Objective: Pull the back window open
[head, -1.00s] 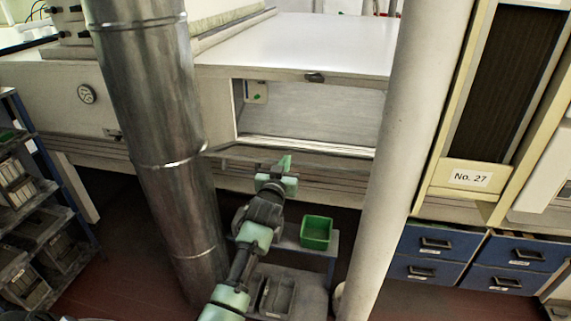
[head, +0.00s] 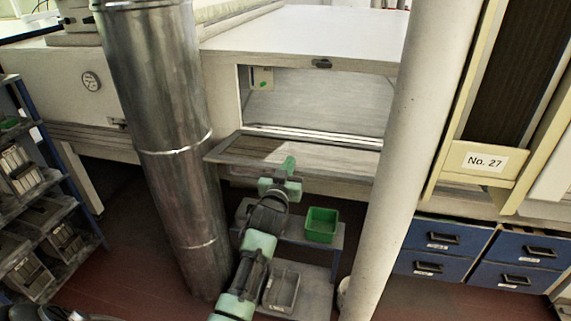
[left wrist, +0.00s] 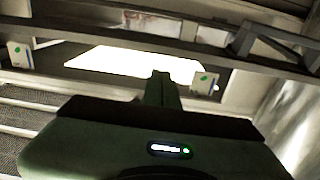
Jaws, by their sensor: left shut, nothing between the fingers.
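The window is a framed panel (head: 235,152) at the lower edge of a rectangular opening in the front of the big pale tunnel. It leans outward towards me, and the opening above it is uncovered. My left gripper (head: 289,165) is shut and empty, its fingertips overlapping the panel's front edge in the head view. I cannot tell whether they touch it. In the left wrist view the shut fingers (left wrist: 160,88) point up the picture, below a long dark bar and a bright patch. My right gripper is not in view.
A metal duct (head: 165,130) stands left of my arm and a pale post (head: 385,190) stands right of it. A low bench below holds a green bin (head: 321,224) and a grey tray (head: 282,291). Shelves (head: 35,200) are at far left, blue drawers (head: 440,250) at right.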

